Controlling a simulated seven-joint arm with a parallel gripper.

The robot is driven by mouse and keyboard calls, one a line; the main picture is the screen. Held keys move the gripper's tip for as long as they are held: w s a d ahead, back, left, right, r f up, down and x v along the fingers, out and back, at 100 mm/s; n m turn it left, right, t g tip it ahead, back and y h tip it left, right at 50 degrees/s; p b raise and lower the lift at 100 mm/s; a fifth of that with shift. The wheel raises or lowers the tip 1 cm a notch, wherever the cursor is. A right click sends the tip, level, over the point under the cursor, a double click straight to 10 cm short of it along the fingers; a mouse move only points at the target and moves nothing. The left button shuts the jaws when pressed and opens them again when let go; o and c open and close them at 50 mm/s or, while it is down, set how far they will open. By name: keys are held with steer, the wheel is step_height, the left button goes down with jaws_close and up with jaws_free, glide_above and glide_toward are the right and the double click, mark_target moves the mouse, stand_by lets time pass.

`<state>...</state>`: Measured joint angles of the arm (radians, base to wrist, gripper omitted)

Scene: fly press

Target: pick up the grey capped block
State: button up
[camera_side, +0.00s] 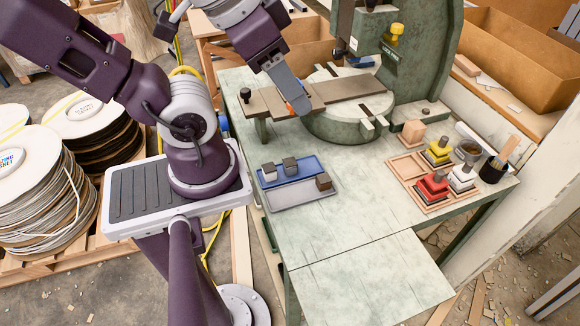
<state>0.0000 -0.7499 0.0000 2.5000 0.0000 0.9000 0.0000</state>
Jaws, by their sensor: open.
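Three small blocks sit at a pair of shallow trays on the green bench. A dark grey block (290,166) and a paler grey block with a darker top (269,172) stand in the blue tray (312,162). A brown block with a dark top (323,182) stands at the right, by the grey tray (290,200). The caps are too small to make out clearly. My gripper (299,106) is open, pointing down in front of the press's flat bar, above and apart from the blocks. Its fingertips are hard to separate from the bar behind.
The green fly press (415,60) with its round table (345,122) fills the bench's back. A dark cup (493,171) stands at right. The bench front is clear.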

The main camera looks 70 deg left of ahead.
steer(key=shift+c, duration=1.1)
